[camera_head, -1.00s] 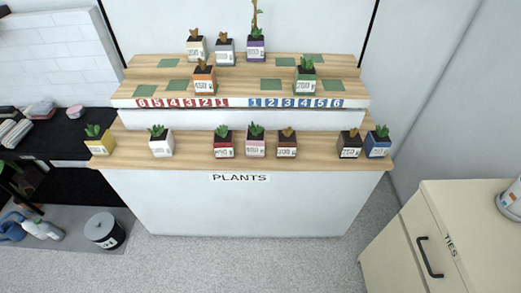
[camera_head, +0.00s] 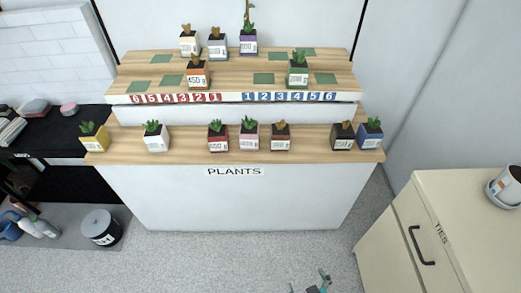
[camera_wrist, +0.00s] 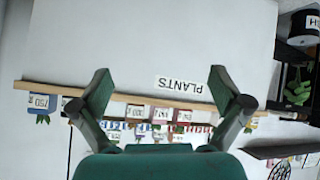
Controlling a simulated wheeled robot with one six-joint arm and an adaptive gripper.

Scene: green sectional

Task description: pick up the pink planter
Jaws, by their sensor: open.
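The pink planter (camera_head: 249,142) holds a green succulent and stands upright on the lower wooden shelf, between a red planter (camera_head: 217,145) and a brown planter (camera_head: 280,144). In the wrist view, which is upside down, the pink planter (camera_wrist: 160,114) is small and far off, beyond the shelf edge and between my fingers. My gripper (camera_wrist: 160,78) is open and empty, with its two green fingers wide apart. In the head view only a small part of my gripper (camera_head: 318,284) shows at the bottom edge, well short of the shelf.
The lower shelf also holds white (camera_head: 156,143), yellow (camera_head: 95,144), black (camera_head: 342,143) and blue (camera_head: 370,141) planters. An upper tier (camera_head: 140,86) with more planters rises behind. A cream cabinet (camera_head: 440,225) stands at right, a bin (camera_head: 101,237) at left. Grey floor lies in front.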

